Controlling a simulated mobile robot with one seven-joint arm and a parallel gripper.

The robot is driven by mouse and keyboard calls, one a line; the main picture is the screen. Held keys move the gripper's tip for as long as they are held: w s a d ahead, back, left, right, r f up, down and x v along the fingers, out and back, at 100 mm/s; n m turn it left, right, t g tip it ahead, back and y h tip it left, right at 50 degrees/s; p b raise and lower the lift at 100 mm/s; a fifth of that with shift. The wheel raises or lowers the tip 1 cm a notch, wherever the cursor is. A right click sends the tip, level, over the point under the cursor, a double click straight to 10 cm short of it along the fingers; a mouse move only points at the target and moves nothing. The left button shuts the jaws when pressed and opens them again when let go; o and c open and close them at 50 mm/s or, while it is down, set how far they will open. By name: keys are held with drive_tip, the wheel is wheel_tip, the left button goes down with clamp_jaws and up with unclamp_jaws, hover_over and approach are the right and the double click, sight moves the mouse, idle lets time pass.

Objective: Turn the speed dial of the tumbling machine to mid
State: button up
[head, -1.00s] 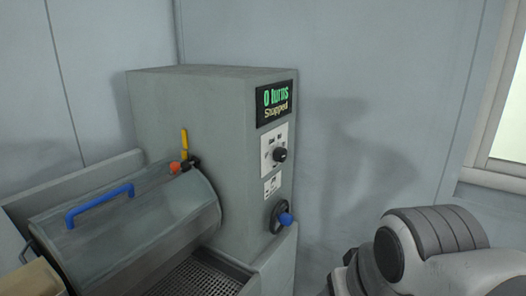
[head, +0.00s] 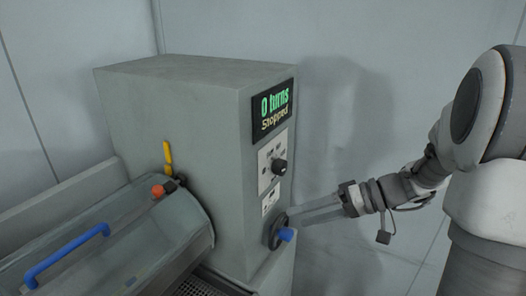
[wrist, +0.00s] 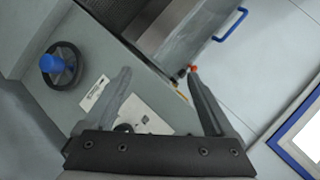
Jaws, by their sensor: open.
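The tumbling machine (head: 170,110) is a grey box with a display (head: 273,108) reading "0 turns" and "Stopped". Below the display, a black speed dial (head: 279,167) sits on a white panel (head: 264,160). My gripper (head: 303,213) is open and empty, below and right of the dial, near the handwheel in the head view. In the wrist view its fingers (wrist: 158,75) are spread apart. There the white panel (wrist: 150,116) shows between them, and a dark knob (wrist: 123,128), apparently the dial, is partly hidden by the gripper's base. The dial's setting is too small to read.
A black handwheel with a blue knob (head: 286,234) is below the dial. A drum cover with a blue handle (head: 66,255), an orange knob (head: 157,191) and a yellow lever (head: 168,155) are at the left.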

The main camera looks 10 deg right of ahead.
drive_tip(key=w+d+t+y+p, duration=0.1)
drive_tip(key=w+d+t+y, duration=0.1)
drive_tip(key=w+d+t, duration=0.3)
drive_tip(key=m+t+p, duration=0.1)
drive_tip(key=t, duration=0.2)
approach(285, 169)
drive_tip(key=p+x, duration=0.4)
drive_tip(key=x, duration=0.5)
drive_tip(key=shift+w+a, duration=0.2)
drive_tip(key=shift+a, duration=0.05)
drive_tip(key=shift+c, duration=0.3)
drive_tip(key=c, duration=1.3)
